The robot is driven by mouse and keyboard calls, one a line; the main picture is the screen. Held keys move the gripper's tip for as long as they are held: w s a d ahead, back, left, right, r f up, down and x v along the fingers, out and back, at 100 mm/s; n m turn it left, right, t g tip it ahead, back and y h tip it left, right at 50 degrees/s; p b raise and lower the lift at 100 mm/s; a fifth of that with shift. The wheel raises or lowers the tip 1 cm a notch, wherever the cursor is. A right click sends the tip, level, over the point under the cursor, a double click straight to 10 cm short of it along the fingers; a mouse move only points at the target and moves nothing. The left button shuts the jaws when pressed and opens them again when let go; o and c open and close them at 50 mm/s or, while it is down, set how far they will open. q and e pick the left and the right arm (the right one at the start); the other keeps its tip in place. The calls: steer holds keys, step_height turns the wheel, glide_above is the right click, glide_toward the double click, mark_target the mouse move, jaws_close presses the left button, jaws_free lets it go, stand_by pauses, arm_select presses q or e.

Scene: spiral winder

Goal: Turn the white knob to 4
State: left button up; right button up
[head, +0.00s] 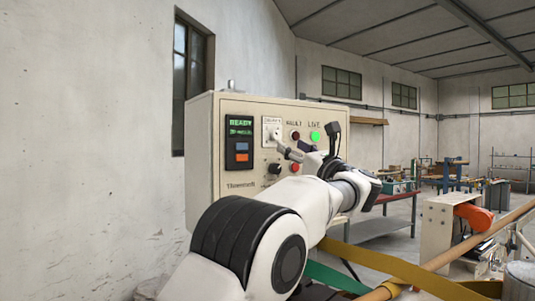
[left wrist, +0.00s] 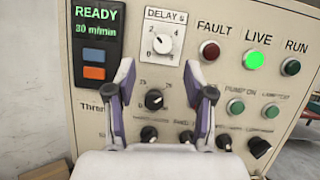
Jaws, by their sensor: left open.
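The white knob (left wrist: 163,44) sits on a white dial plate labelled DELAY s, with small numbers around it, in the left wrist view. Which number it points to is too small to tell. In the head view the knob (head: 272,133) shows on the panel's upper middle, close to a fingertip. My left gripper (left wrist: 159,70) is open and empty. Its two fingers stand to the lower left and lower right of the knob, apart from it. The left gripper (head: 304,134) also shows before the panel in the head view. My right gripper is not in view.
The beige control panel (head: 204,170) also has a READY display (left wrist: 97,22), blue and orange buttons, a lit green LIVE lamp (left wrist: 254,60), a dark red FAULT lamp (left wrist: 209,51), and a black knob (left wrist: 154,99) below the dial. Workbenches (head: 385,228) stand at the right.

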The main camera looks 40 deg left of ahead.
mark_target(278, 135)
arm_select(q)
steer(key=a+p, duration=0.1)
steer(key=w+a+r+p, duration=0.1)
steer(key=r+p, duration=0.1)
steer(key=shift+w+a+r, duration=0.2)
steer(key=shift+w+a, duration=0.05)
steer(key=shift+a, duration=0.15)
steer(key=p+x, duration=0.1)
steer(key=x, duration=0.2)
steer(key=shift+a+f+p, duration=0.2)
steer(key=shift+a+p, duration=0.2)
steer(key=shift+a, duration=0.3)
steer(key=shift+w+d, duration=0.1)
steer(key=shift+d, duration=0.2)
steer(key=shift+c, duration=0.3)
steer(key=shift+d, duration=0.1)
steer(key=c, duration=0.6)
jaws_close()
